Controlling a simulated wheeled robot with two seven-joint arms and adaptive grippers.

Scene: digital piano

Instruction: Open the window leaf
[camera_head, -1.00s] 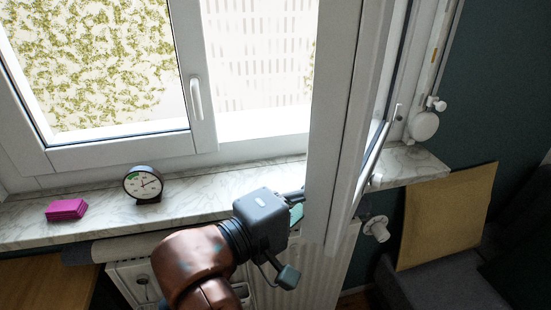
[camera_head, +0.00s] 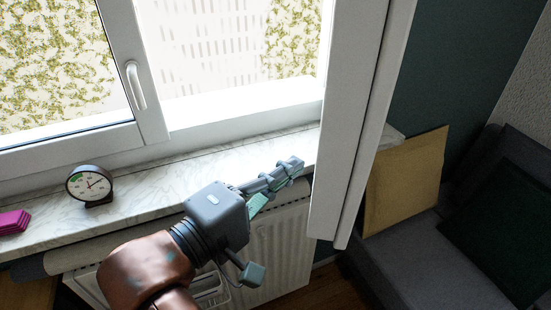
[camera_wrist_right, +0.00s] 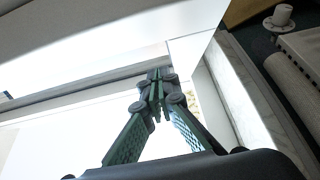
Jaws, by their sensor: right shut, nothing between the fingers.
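The window leaf (camera_head: 357,110) stands swung open into the room at the right of the head view, seen almost edge-on. Its handle is not visible now. My right gripper (camera_head: 290,170) is in front of the sill, to the left of the leaf's lower part. Its fingers are closed together with nothing between them. In the right wrist view the fingertips (camera_wrist_right: 155,78) meet near the middle, before white frame parts; whether they touch the frame I cannot tell. A second, left leaf with a white handle (camera_head: 135,85) is shut. My left gripper is not in view.
A radiator (camera_head: 270,240) is below the sill.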

